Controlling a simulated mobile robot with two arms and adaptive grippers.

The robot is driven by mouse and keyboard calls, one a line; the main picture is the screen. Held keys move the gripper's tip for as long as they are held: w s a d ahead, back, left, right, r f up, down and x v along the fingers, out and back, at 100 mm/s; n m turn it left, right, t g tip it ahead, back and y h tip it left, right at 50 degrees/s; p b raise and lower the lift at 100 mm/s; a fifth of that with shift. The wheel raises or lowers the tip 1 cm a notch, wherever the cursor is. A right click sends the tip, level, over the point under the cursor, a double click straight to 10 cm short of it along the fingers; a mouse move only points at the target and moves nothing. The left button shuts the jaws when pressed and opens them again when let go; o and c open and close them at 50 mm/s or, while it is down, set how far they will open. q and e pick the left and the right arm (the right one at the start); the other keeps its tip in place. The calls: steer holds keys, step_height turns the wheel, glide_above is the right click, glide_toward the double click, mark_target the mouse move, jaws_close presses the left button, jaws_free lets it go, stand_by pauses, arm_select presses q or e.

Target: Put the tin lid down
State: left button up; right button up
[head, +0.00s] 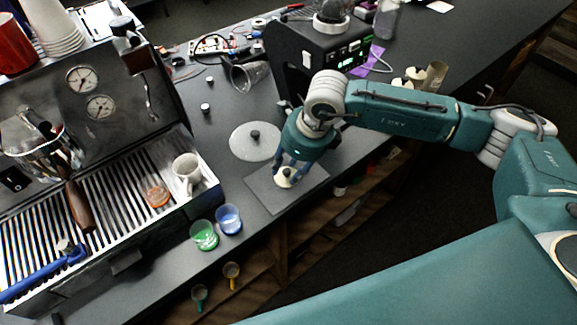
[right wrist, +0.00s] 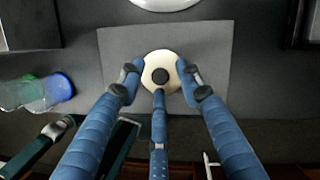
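The tin lid is a small cream disc with a black knob. It shows in the head view (head: 285,178) over the grey mat (head: 258,191), and in the right wrist view (right wrist: 150,80) near the middle of the mat (right wrist: 213,48). My right gripper (head: 287,168) points down over it. In the right wrist view its blue fingers (right wrist: 161,75) stand around the lid's rim, one on each side and one at the near edge, seemingly touching it. I cannot tell whether the lid rests on the mat or hangs just above it. My left gripper is out of view.
A large pale disc with a dark knob (head: 247,148) lies behind the mat. A green cup (head: 204,236) and a blue cup (head: 229,219) stand left of it near the counter edge. The espresso machine (head: 105,75) is at left, a black device (head: 318,50) behind.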

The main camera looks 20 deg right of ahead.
steer(key=b+v, duration=0.3)
steer(key=v, duration=0.9)
